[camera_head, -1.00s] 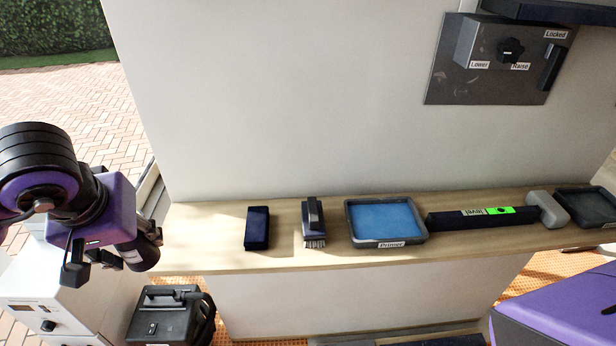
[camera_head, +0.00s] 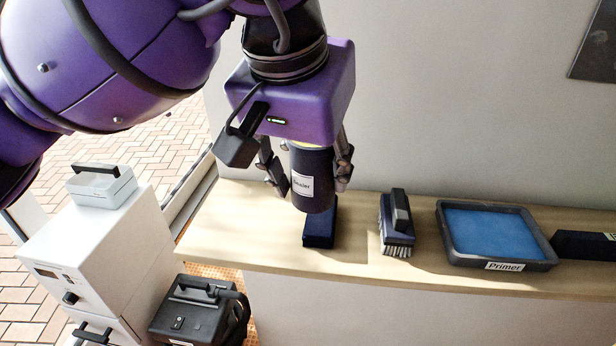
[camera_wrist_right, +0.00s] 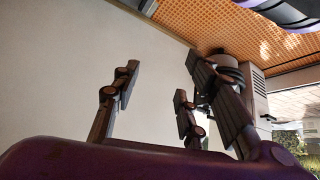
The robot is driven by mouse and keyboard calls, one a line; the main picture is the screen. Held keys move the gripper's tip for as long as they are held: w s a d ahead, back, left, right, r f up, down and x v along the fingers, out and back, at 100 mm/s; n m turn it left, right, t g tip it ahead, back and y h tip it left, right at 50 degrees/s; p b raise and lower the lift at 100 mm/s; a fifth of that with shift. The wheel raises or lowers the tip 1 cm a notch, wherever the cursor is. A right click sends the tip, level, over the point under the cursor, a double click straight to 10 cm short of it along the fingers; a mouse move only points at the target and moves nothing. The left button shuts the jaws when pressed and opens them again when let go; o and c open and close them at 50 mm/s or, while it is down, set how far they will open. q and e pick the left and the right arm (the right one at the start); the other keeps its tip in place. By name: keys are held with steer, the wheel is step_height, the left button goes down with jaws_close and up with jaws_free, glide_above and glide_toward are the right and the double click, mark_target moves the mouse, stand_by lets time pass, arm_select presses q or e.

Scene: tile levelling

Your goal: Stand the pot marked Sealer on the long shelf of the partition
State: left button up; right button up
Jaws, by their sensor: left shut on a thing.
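The pot marked Sealer (camera_head: 321,188) is a dark cylinder with a white label, roughly upright. My left gripper (camera_head: 308,172) is shut on it from above. The long shelf (camera_head: 270,247) of the partition is a pale wooden board below the pot. The pot overlaps the far part of a dark blue block in the picture and appears to hang above the shelf; its exact height I cannot tell. My right gripper (camera_wrist_right: 160,82) shows in the right wrist view with its fingers apart and nothing between them.
On the shelf are the dark blue block (camera_head: 319,230), a brush (camera_head: 398,225), a blue Primer tray (camera_head: 500,266) and a dark bar (camera_head: 585,246) at the right. Bare board shows left of the block and between block and brush. The partition wall (camera_head: 450,110) rises behind.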

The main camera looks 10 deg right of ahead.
arm_select(q)
steer(key=w+a+f, duration=0.2)
steer(key=w+f, duration=0.1)
steer(key=w, duration=0.1)
steer(key=w+a+f, duration=0.2)
steer(key=w+f, duration=0.1)
steer(key=w+a+f, duration=0.3)
steer(key=w, duration=0.1)
steer(key=shift+w+f+p, duration=0.3)
steer(key=shift+w+p, duration=0.05)
steer(key=shift+p, duration=0.05)
steer(key=shift+w+f, duration=0.15)
steer(key=shift+f, duration=1.5)
steer(key=shift+f, duration=0.15)
steer(key=o, duration=1.4)
